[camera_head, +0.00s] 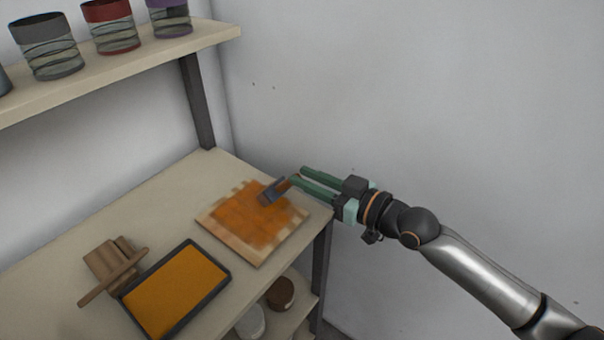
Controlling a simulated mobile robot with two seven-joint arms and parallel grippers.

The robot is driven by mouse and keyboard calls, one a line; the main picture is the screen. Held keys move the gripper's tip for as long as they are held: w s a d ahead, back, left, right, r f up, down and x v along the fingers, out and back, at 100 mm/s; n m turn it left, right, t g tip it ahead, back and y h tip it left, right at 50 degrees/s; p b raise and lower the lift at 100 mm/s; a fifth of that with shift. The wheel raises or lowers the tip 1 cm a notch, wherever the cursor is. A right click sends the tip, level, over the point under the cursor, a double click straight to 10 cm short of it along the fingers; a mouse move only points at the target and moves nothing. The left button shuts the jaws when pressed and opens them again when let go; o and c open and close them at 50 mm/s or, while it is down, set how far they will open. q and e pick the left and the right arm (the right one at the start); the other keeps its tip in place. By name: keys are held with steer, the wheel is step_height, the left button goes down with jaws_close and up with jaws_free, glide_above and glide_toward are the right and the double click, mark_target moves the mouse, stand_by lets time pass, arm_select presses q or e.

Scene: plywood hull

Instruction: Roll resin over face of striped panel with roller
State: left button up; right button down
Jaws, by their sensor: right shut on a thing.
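The striped panel (248,243) lies flat on the bench near its right end. Orange resin covers most of its face, and pale wood stripes show along the edges and corners. My right gripper (294,180) reaches in from the right and is shut on the roller (271,192). The roller's dark head is at the panel's upper right part, over the resin; I cannot tell for sure whether it touches. A dark-rimmed tray (176,290) of orange resin sits left of and nearer than the panel. My left gripper is not in view.
A wooden stand (112,262) sits on the bench (55,258) beside the tray. A dark post (198,100) rises behind the panel to an upper shelf (130,66) with several jars. Round containers (280,293) stand on a lower shelf. White walls close off the back and right.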

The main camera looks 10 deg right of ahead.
steer(key=v, duration=0.7)
steer(key=shift+f, duration=0.25)
stand_by(0.6)
steer(key=shift+s+d+r, duration=0.1)
steer(key=shift+s+d, duration=0.05)
step_height(320, 180, up, 6)
steer(key=p, duration=0.5)
steer(key=shift+p, duration=0.4)
stand_by(0.4)
steer(key=c, duration=1.2)
jaws_free()
jaws_close()
